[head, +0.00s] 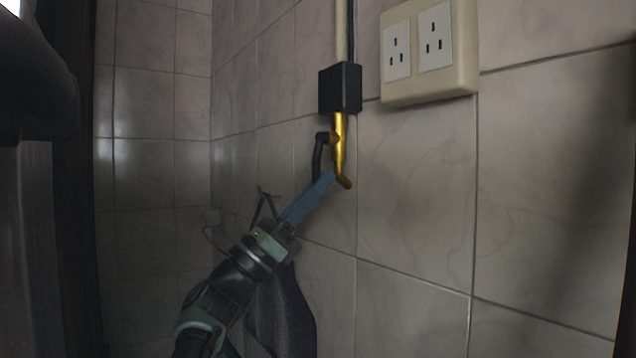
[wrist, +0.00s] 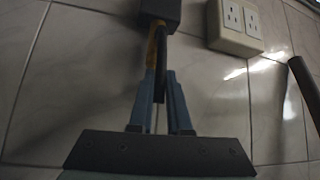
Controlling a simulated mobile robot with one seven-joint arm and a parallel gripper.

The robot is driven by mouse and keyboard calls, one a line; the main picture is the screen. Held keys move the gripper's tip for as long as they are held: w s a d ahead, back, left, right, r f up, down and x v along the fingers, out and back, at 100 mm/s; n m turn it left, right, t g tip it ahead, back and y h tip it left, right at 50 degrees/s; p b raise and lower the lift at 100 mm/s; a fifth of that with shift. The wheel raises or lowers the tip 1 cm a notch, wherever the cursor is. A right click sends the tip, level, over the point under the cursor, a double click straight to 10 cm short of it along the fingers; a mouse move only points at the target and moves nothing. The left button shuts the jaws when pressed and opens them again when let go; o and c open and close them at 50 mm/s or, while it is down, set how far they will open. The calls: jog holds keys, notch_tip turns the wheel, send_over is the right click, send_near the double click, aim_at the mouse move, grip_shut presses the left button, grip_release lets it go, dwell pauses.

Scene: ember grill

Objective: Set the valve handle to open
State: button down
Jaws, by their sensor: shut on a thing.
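The valve is a gold pipe (head: 340,143) on the tiled wall, below a black box. It also shows in the wrist view (wrist: 152,48). Its black valve handle (head: 318,157) is bent at the top and hangs down along the pipe's left side in the head view. In the wrist view the handle (wrist: 160,62) runs down between the blue fingers. My gripper (head: 328,178) is shut on the lower part of the handle; it also shows in the wrist view (wrist: 159,80). The fingers hide the handle's lower end.
The black box (head: 340,88) sits above the valve, with a pipe and cable rising from it. A beige double socket plate (head: 430,50) is on the wall to the upper right. A dark grey cloth-like shape (head: 281,318) is below my gripper. Bare tiles lie right of the valve.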

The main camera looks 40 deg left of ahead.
jog(key=shift+a+r+m+h, duration=0.15)
jog(key=shift+m+h, duration=0.35)
jog(key=shift+m, duration=0.1)
dwell(0.3)
jog(key=c, duration=0.9)
grip_release()
jog(key=shift+o, duration=0.2)
jog(key=b+v, duration=0.1)
jog(key=v, duration=0.6)
jog(key=shift+s+a, duration=0.2)
jog(key=shift+s, duration=0.05)
jog(key=shift+w, duration=0.1)
